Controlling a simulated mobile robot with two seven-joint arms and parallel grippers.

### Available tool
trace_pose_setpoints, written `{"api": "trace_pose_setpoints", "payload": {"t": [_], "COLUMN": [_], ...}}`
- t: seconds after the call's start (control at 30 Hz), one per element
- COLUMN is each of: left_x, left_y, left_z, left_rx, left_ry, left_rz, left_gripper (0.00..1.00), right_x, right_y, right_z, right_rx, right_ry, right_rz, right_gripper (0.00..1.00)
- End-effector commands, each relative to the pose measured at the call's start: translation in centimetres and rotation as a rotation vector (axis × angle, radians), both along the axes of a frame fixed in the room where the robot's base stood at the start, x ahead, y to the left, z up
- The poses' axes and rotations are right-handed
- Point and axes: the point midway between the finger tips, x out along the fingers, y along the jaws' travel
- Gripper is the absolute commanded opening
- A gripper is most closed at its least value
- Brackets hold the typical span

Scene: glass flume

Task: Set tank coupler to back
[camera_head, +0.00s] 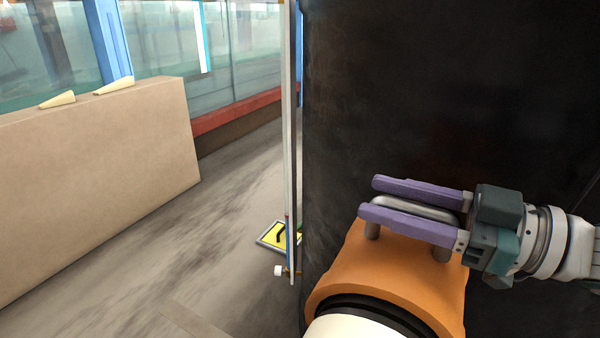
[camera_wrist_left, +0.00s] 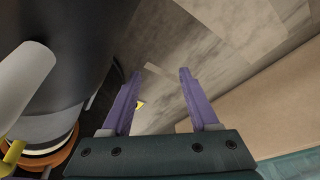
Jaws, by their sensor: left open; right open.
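The orange tank coupler (camera_head: 385,275) sits low against the large dark tank (camera_head: 400,90), with a black ring and a white pipe end (camera_head: 355,328) in front of it. A silver bar handle (camera_head: 415,208) stands on posts on its top. My right gripper (camera_head: 370,198) is open at the handle, its purple fingers on either side of the bar; I cannot tell whether they touch it. My left gripper (camera_wrist_left: 161,75) is open and empty over the floor in the left wrist view. It is outside the head view.
A beige block wall (camera_head: 110,140) with two cream wedges on top stands at left. Behind it is the glass flume (camera_head: 245,45) with a red lower beam (camera_head: 240,109). A thin upright post (camera_head: 290,120) and a yellow sign (camera_head: 273,237) are beside the tank. The floor between is clear.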

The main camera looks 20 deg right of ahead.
Motion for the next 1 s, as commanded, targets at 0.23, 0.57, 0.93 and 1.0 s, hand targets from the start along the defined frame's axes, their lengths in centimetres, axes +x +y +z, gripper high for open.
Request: {"api": "trace_pose_setpoints", "payload": {"t": [0.23, 0.57, 0.93, 1.0], "left_x": [0.0, 0.0, 0.0, 0.0], "left_y": [0.1, 0.3, 0.2, 0.2], "left_z": [0.0, 0.9, 1.4, 1.4], "left_rx": [0.002, 0.010, 0.010, 0.010], "left_ry": [0.001, 0.001, 0.001, 0.001], "left_rz": [-0.002, -0.006, -0.006, -0.006], "left_gripper": [0.61, 0.61, 0.61, 0.61], "right_x": [-0.1, -3.6, -7.5, -7.7], "right_y": [0.1, -2.8, -6.2, -6.3], "right_z": [0.1, 0.1, 0.1, 0.1], "right_rx": [0.005, 0.003, 0.002, 0.003], "right_ry": [-0.001, 0.004, 0.001, -0.001], "right_rz": [0.004, 0.003, 0.001, 0.003], "right_gripper": [0.52, 0.52, 0.52, 0.52]}}
